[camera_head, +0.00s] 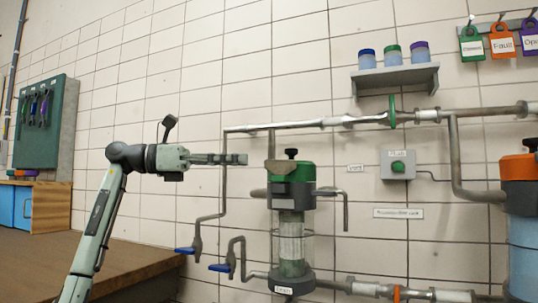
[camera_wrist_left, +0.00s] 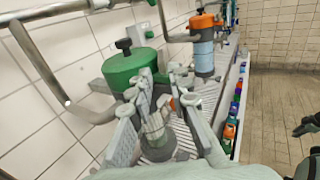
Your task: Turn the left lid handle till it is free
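The left housing has a green lid (camera_head: 291,188) with a small black handle (camera_head: 291,153) on top, above a clear body (camera_head: 291,232).
A grey pipe (camera_head: 300,124) runs along the wall above the handle. Blue-handled valves (camera_head: 185,250) sit low on the left. A second housing with an orange lid (camera_head: 520,168) stands at the right. A shelf (camera_head: 395,78) holds jars. A wooden worktop (camera_head: 100,258) lies lower left.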

